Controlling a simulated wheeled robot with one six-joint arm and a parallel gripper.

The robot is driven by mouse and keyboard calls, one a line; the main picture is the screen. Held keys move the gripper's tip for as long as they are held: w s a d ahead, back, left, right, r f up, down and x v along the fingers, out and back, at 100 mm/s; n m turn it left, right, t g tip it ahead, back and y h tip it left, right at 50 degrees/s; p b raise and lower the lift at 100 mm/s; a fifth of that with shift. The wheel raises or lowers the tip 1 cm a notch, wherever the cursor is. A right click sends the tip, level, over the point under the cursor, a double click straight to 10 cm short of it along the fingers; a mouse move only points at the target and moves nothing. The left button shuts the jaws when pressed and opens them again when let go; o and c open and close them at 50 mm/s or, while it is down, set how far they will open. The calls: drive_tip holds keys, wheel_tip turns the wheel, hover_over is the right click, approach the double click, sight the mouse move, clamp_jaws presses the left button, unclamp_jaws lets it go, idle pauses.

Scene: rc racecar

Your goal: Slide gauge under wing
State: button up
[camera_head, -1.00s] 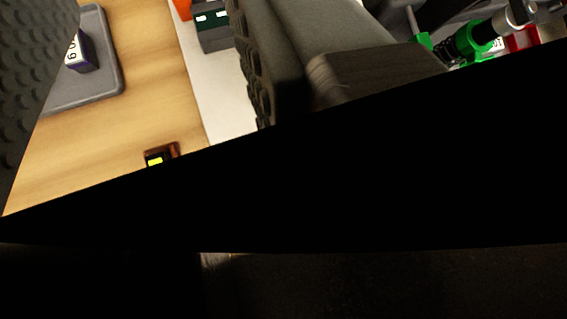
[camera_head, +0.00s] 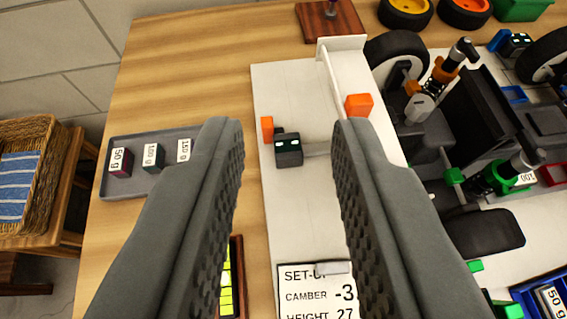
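My gripper (camera_head: 287,128) is open, its two dark ridged fingers wide apart above the table. Beyond and between the fingertips is a small black block with two lit displays (camera_head: 289,150), on a white board. It may be the gauge; nothing shows it gripped. An orange block (camera_head: 267,129) is beside it. A pale wing-like part (camera_head: 342,43) stands at the car's left end, with another orange block (camera_head: 359,105) near it. A brown holder (camera_head: 237,255) with yellow segments (camera_head: 226,290) is partly hidden behind the left finger.
The RC car (camera_head: 470,130) fills the right side. A grey tray (camera_head: 125,185) with several labelled weights lies left. A set-up card (camera_head: 310,290) lies below, between the fingers. Bare wood (camera_head: 195,85) is clear at upper left. A wicker basket (camera_head: 45,170) stands off the table.

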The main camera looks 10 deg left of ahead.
drive_tip(key=shift+w+a+f, duration=0.2)
drive_tip(key=shift+a, duration=0.05)
drive_tip(key=c, duration=0.3)
drive_tip(key=w+a+f+g, duration=0.1)
drive_tip(key=w+a+f, duration=0.1)
drive_tip(key=a+f, duration=0.1)
drive_tip(key=w+a+f+g+h, duration=0.1)
drive_tip(key=a+f+g, duration=0.1)
drive_tip(key=f, duration=0.1)
drive_tip(key=w+a+f+g+h, duration=0.1)
drive_tip(key=w+a+f+g, duration=0.1)
drive_tip(key=a, duration=0.1)
drive_tip(key=shift+w+a+f+n, duration=0.35)
drive_tip(key=shift+f+n, duration=0.05)
clamp_jaws()
drive_tip(key=w+a+f+g+h, duration=0.1)
drive_tip(key=w+a+f+h, duration=0.3)
drive_tip(key=a, duration=0.3)
drive_tip(key=shift+g, duration=0.3)
drive_tip(key=x, duration=1)
drive_tip(key=shift+s+d+f, duration=0.2)
drive_tip(key=shift+s+f, duration=0.1)
drive_tip(key=shift+f, duration=0.05)
drive_tip(key=shift+w+d, duration=0.2)
drive_tip(key=shift+d, duration=0.35)
drive_tip(key=shift+w+d, duration=0.15)
drive_tip(key=shift+d, duration=0.4)
drive_tip(key=shift+w+d, duration=0.25)
drive_tip(key=shift+d, duration=0.55)
